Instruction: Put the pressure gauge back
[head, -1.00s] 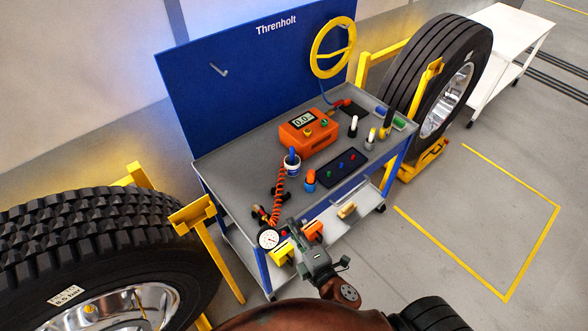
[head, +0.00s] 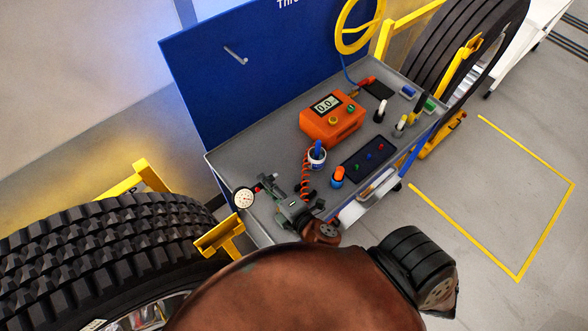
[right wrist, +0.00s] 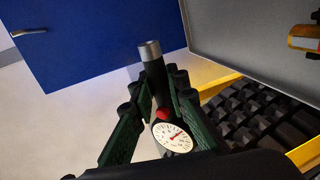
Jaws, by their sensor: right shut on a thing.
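The pressure gauge (head: 244,198) has a round white dial, at the left edge of the cart in the head view. My right gripper (head: 268,186) is shut on it. In the right wrist view, the green fingers (right wrist: 152,95) close on both sides of its black body. There its white dial (right wrist: 173,136) faces the camera, with a red button above it and a silver end pointing away. A metal hook (head: 236,55) sticks out of the blue board (head: 260,80); nothing hangs on it. It also shows in the right wrist view (right wrist: 28,32). My left gripper is not in view.
The grey cart top (head: 235,160) holds an orange meter (head: 331,118), a blue-and-white cup (head: 317,155) beside an orange coil, an orange-blue bottle (head: 338,177) and a dark tray (head: 368,159). A big tyre (head: 90,240) with a yellow stand is at left. The cart top's back left is clear.

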